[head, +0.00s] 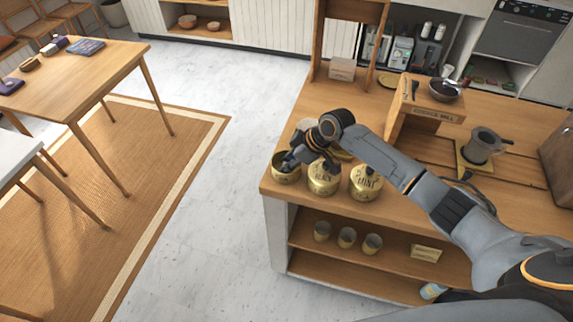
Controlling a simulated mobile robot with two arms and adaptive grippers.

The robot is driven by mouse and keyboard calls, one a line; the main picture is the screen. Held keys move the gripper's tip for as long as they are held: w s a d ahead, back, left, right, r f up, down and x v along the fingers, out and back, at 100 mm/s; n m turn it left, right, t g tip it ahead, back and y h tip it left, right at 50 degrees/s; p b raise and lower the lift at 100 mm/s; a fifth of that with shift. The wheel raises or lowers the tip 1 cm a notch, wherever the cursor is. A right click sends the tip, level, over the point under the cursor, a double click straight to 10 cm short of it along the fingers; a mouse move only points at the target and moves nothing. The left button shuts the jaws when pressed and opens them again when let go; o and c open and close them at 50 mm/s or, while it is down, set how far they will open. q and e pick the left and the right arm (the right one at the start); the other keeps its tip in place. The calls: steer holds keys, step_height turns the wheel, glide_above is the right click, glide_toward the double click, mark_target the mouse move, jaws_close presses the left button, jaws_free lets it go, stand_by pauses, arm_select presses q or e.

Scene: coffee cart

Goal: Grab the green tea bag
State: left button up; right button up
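Several gold tins stand at the front left corner of the wooden cart top. The leftmost tin (286,177) looks open at the top. The middle tin (323,184) has dark lettering that may read "BLACK", and the right tin (365,186) appears to read "MINT". My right gripper (291,161) points down at the mouth of the leftmost tin, with its fingertips at or just inside the rim. Its finger gap is too small and dark to read. No green tea bag can be made out. My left gripper is out of view.
A pale round object (305,125) stands behind the gripper, partly hidden. A wooden stand (431,110) holds a dark bowl (444,91). A grey pot (484,146) sits to the right. Several cups (347,237) stand on the shelf below. Open floor lies left of the cart.

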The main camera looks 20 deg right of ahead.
steer(key=c, duration=0.6)
steer(key=shift+o, duration=0.2)
